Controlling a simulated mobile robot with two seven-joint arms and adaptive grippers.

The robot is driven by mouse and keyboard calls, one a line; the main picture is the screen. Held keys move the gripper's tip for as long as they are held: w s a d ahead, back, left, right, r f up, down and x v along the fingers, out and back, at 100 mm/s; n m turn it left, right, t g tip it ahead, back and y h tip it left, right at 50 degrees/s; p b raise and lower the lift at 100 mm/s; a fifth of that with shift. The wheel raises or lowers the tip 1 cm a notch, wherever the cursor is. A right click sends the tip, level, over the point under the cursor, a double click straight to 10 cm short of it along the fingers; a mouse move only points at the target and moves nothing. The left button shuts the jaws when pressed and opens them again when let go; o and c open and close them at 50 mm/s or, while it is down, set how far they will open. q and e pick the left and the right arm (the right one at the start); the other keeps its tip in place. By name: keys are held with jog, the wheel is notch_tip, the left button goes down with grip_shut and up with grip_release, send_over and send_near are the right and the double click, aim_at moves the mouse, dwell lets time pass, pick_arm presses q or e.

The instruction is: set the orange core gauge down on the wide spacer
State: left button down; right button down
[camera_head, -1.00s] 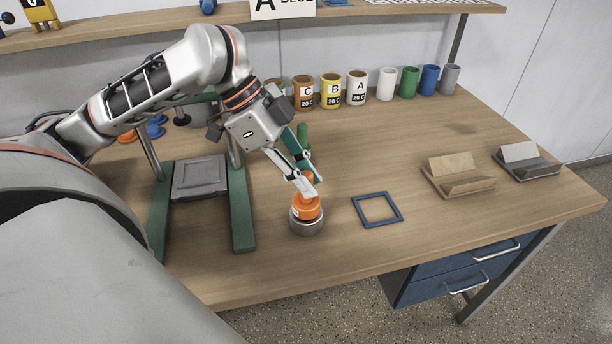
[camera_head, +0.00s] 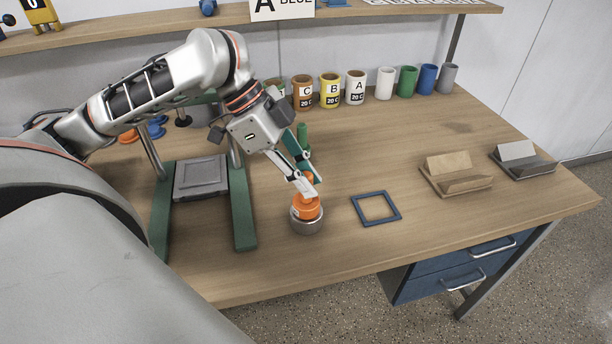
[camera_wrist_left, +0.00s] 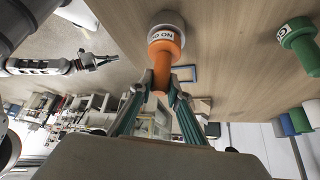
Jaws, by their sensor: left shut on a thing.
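The orange core gauge (camera_head: 308,211) is upright, directly over the wide spacer (camera_head: 308,227), a short grey metal ring on the table. No gap shows between them; I cannot tell exactly how they touch. My left gripper (camera_head: 310,190) points down and is shut on the gauge's narrow handle. In the left wrist view the fingertips (camera_wrist_left: 167,82) flank the orange gauge (camera_wrist_left: 164,52), and the grey spacer (camera_wrist_left: 168,19) shows past its labelled body. My right gripper (camera_wrist_left: 108,59) shows small in the left wrist view, away from the gauge; its opening is unclear.
A green gauge (camera_head: 303,136) stands behind my left gripper. A blue square frame (camera_head: 376,208) lies right of the spacer. A green-legged stand (camera_head: 243,215) is on the left. Cups (camera_head: 330,92) line the back; card holders (camera_head: 458,181) sit at right. The front-middle table is clear.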

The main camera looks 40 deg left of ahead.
pick_arm(q)
jog(key=c, duration=1.8)
grip_release()
jog(key=shift+c, duration=0.2)
jog(key=v, duration=1.2)
